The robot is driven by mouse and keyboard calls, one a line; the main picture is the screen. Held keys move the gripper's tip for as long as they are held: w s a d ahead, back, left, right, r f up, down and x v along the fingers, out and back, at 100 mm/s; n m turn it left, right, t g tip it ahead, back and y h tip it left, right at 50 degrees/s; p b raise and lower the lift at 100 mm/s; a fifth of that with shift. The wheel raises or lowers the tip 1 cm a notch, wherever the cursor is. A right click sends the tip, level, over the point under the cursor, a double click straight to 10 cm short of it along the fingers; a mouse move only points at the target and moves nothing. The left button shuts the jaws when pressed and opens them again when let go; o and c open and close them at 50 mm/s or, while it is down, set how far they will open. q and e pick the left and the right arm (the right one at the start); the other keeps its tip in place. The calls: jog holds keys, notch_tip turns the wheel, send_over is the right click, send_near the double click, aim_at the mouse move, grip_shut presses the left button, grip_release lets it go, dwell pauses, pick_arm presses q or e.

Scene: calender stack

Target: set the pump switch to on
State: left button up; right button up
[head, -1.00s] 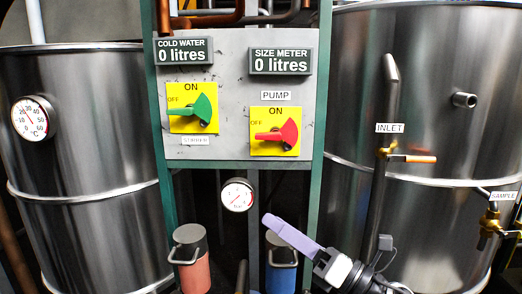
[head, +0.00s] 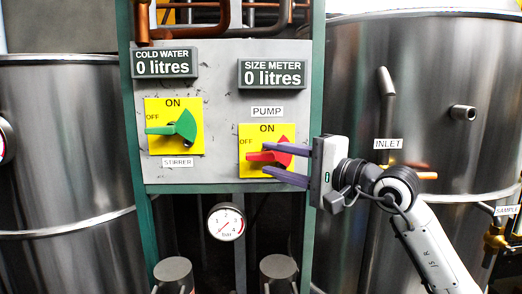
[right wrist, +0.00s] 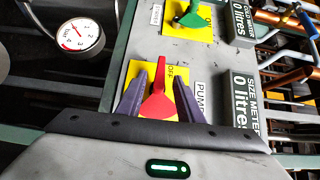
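The pump switch is a red handle (head: 270,156) on a yellow plate (head: 267,131) under the PUMP label. Its handle points left, toward OFF. My right gripper (head: 282,163) is open, its two purple fingers reaching left over the plate, one above and one below the handle's level. In the right wrist view, the red handle (right wrist: 157,103) lies between the two open fingers (right wrist: 158,100), with a gap visible on both sides. Part of the plate is hidden behind the fingers. My left gripper is not in view.
A green stirrer switch (head: 180,127) sits left of the pump switch on the grey panel (head: 218,110). A pressure gauge (head: 226,222) is below. The inlet pipe (head: 386,105) and a steel tank (head: 440,80) stand to the right.

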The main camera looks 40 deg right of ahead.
aim_at(267, 159)
jog(key=x, duration=0.2)
jog(key=shift+w+a+r+p, duration=0.1)
jog(key=shift+w+r+p, duration=0.05)
jog(key=shift+w+p, duration=0.2)
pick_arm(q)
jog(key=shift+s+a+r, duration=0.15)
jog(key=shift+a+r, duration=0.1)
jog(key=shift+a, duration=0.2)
pick_arm(e)
jog(key=shift+w+a, duration=0.2)
jog(key=shift+w, duration=0.45)
grip_shut()
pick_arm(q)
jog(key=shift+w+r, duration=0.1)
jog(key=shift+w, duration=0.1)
pick_arm(e)
jog(key=shift+f, duration=0.2)
